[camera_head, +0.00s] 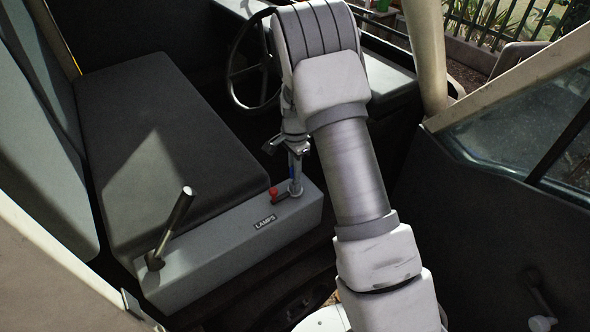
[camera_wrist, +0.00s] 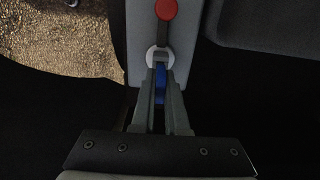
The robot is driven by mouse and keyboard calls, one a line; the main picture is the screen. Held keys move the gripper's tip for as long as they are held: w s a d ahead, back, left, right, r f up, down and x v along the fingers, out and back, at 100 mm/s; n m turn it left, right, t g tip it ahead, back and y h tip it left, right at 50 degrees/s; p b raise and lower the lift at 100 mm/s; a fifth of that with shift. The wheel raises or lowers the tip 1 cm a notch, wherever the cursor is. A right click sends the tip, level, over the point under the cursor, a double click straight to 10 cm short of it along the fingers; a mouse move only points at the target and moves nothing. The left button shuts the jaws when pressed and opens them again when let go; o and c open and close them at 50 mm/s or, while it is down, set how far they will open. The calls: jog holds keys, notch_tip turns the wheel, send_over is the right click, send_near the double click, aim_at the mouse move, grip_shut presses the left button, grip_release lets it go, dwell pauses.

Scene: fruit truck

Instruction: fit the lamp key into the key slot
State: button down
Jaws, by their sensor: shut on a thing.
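The lamp key (camera_wrist: 160,85) shows as a narrow blue piece between my fingers in the wrist view. A bit of its blue also shows in the head view (camera_head: 291,172). My gripper (camera_wrist: 160,72) is shut on it, pointing down at the console. The key slot (camera_wrist: 152,56) appears to be the pale round fitting just beyond my fingertips; it also shows in the head view (camera_head: 295,189), below my gripper (camera_head: 295,158). The key's tip is hidden, so I cannot tell whether it is inside the slot or above it.
A red knob (camera_head: 273,191) on a dark arm sits beside the slot on the grey console (camera_head: 225,245), near the LAMPS label (camera_head: 265,222). A lever (camera_head: 175,222) rises at the console's near end. A dark seat (camera_head: 165,150) lies left; a steering wheel (camera_head: 233,75) stands behind.

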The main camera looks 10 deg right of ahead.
jog(key=shift+f+b, duration=0.55)
jog(key=shift+f, duration=0.25)
jog(key=c, duration=0.9)
grip_release()
jog(key=shift+o, duration=0.2)
jog(key=shift+r, duration=0.1)
notch_tip(320, 180, up, 17)
jog(key=shift+r+b, duration=0.2)
jog(key=shift+b, duration=0.1)
